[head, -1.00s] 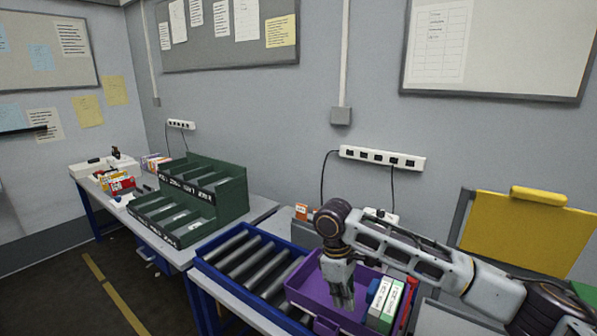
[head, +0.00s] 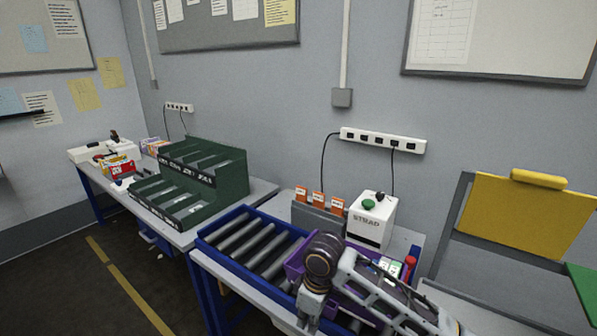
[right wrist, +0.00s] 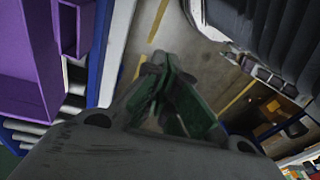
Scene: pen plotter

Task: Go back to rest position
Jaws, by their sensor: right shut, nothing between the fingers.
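My right gripper (head: 308,308) is at the lower middle of the head view, at the front edge of the roller conveyor and pointing down. It is shut and empty. Its fingers also show in the right wrist view (right wrist: 160,72), with the floor behind them. My right arm covers much of the purple bin (head: 294,263), whose wall also shows at the left of the right wrist view (right wrist: 22,65). Boxes (head: 387,264) show in the bin behind my arm. My left gripper is not in view.
The blue-framed roller conveyor (head: 222,246) runs beside the bin. A white STRAD device (head: 370,222) with a green button stands behind it. A green compartment rack (head: 220,176) stands on the left table. The floor (head: 150,270) at left is clear.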

